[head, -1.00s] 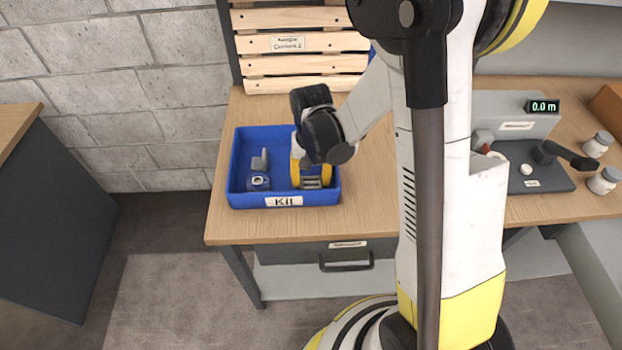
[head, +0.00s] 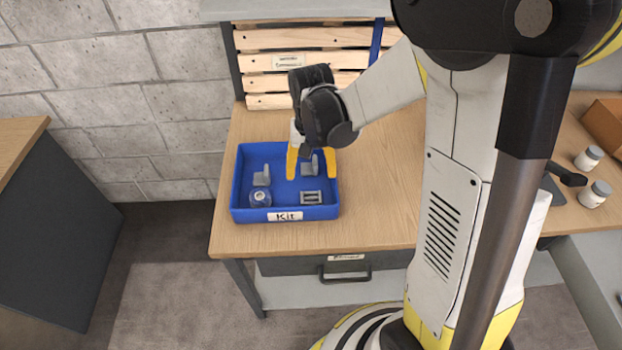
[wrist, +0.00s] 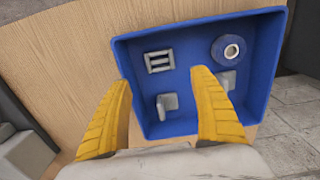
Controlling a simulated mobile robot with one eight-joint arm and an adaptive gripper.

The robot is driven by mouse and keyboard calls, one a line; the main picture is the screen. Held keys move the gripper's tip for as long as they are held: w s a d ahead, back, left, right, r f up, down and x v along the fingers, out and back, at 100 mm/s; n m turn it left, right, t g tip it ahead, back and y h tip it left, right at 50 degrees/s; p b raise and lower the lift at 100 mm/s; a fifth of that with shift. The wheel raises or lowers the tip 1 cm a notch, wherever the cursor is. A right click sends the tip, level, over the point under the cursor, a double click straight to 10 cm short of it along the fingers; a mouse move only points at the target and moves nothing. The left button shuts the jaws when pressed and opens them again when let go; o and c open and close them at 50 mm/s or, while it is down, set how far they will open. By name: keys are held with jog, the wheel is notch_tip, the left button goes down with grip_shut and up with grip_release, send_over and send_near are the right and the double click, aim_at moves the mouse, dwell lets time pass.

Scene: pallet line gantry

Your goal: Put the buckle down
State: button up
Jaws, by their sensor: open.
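The grey buckle (head: 311,197), a small barred frame, lies flat in the front right of the blue tray labelled Kit (head: 235,208). It also shows in the wrist view (wrist: 159,62), beyond my fingertips and apart from them. My gripper (head: 311,176) is open and empty above the back right of the tray, its yellow fingers spread. The fingers also show in the wrist view (wrist: 162,88). A grey hook-like piece (head: 308,167) lies in the tray between and below the fingers.
The tray also holds a second grey hook-like piece (head: 262,176) and a blue roll (head: 260,197) on the left. The wooden bench (head: 385,210) is clear right of the tray. A slatted wooden rack (head: 265,82) stands behind. White jars (head: 595,194) stand far right.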

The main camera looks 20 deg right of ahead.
jog(key=s+r+n+t, duration=0.3)
jog(key=s+r+t, duration=0.4)
jog(key=s+r, duration=0.5)
jog(key=shift+s+a+r+n, duration=0.2)
jog(key=shift+a+r+n, duration=0.1)
jog(key=shift+r, duration=1.8)
